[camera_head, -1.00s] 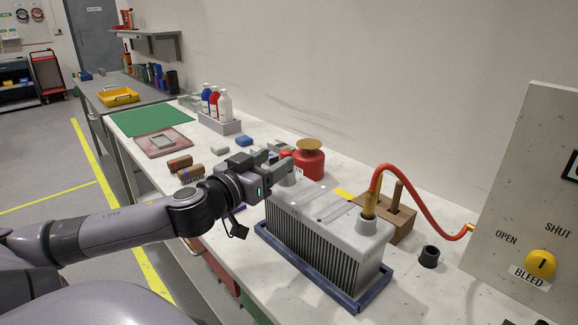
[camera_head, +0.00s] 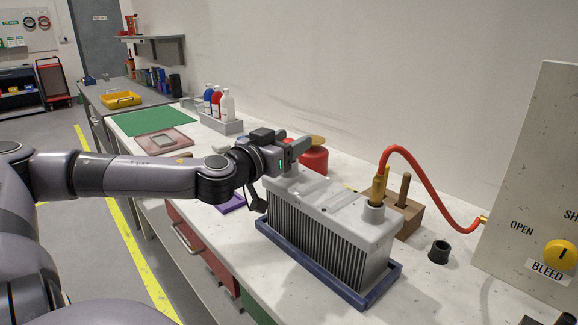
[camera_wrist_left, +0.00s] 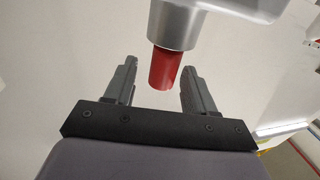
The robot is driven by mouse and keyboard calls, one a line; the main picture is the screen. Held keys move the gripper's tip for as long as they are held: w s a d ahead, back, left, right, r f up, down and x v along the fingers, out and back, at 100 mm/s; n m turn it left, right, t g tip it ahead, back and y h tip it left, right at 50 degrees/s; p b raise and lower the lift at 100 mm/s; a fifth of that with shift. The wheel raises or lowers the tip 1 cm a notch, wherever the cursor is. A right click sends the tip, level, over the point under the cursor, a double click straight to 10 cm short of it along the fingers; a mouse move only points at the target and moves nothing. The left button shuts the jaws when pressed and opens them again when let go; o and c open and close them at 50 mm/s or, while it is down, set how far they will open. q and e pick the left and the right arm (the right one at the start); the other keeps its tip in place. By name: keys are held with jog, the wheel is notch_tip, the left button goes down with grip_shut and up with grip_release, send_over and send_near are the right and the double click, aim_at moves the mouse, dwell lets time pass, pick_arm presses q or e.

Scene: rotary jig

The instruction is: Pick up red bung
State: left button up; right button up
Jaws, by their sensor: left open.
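The red bung (camera_wrist_left: 164,68) shows in the left wrist view, sticking out of a silver-grey neck (camera_wrist_left: 178,28). The grey finned unit (camera_head: 325,212) sits in a blue tray (camera_head: 367,298) on the bench in the head view. My left gripper (camera_head: 297,148) is at this unit's far-left end and hides the bung there. In the wrist view my left gripper (camera_wrist_left: 160,70) is open, with one finger on either side of the bung. A gap shows on both sides.
A red can (camera_head: 316,159) stands just behind the gripper. A red hose (camera_head: 433,180) arches from the unit's near port to the panel (camera_head: 535,170). A wooden block (camera_head: 409,215) and black cap (camera_head: 439,252) lie to the right.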

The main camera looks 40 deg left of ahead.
aim_at(289, 139)
pick_arm(q)
jog(key=shift+w, duration=0.15)
jog(key=shift+a, duration=0.1)
jog(key=shift+r, duration=0.1)
grip_shut()
jog(key=shift+r, duration=0.15)
notch_tip(289, 139, up, 8)
jog(key=p, duration=0.3)
jog(key=shift+r, duration=0.1)
notch_tip(289, 139, up, 12)
jog(key=p, duration=0.2)
jog(key=shift+f, duration=0.25)
